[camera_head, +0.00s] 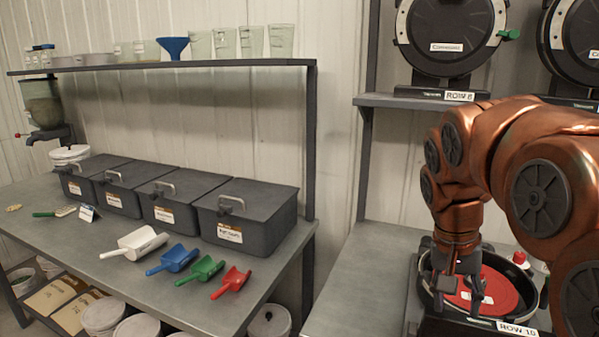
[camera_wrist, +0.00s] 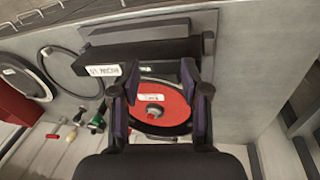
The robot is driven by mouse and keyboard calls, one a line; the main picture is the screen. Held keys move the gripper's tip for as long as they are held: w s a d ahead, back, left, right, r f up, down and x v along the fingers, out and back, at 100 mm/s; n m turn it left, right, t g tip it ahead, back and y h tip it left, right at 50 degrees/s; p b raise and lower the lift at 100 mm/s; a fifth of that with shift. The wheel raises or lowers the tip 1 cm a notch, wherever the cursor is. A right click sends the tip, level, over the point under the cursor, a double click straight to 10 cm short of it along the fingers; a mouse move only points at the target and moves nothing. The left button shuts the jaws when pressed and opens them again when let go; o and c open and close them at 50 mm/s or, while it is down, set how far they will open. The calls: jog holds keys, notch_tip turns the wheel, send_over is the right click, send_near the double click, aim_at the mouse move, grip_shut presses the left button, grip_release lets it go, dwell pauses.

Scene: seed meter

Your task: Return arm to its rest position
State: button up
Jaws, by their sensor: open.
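My arm (camera_head: 455,170), copper-coloured, arches down over the right-hand bench in the head view. My gripper (camera_head: 462,290) hangs pointing down above the red disc (camera_head: 490,292), which lies in a round dark housing labelled ROW 10. In the wrist view my gripper (camera_wrist: 160,76) has its two fingers spread apart, one on each side of the red disc (camera_wrist: 174,100). Nothing is held between them. The disc's central knob (camera_wrist: 154,112) shows between the fingers, clear of both. The exact height of the fingertips above the disc cannot be told.
Upright round meters, one labelled ROW 8 (camera_head: 446,48), stand on a shelf (camera_head: 415,103) behind my arm. The left bench (camera_head: 95,250) holds dark lidded bins (camera_head: 250,215) and coloured scoops (camera_head: 232,282). The right bench (camera_head: 365,290) is bare left of the housing.

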jog(key=s+a+f+n+y+p, duration=0.1)
jog(key=s+a+f+n+p, duration=0.1)
jog(key=s, duration=0.8)
jog(key=s+a+f+n+g+y+p, duration=0.1)
jog(key=s+a+f+n, duration=0.3)
jog(key=s, duration=0.7)
notch_tip(320, 180, down, 3)
jog(key=shift+s+a+r+p, duration=0.1)
jog(key=shift+s+a+p, duration=0.3)
jog(key=shift+a, duration=0.65)
jog(key=shift+w+d, duration=0.1)
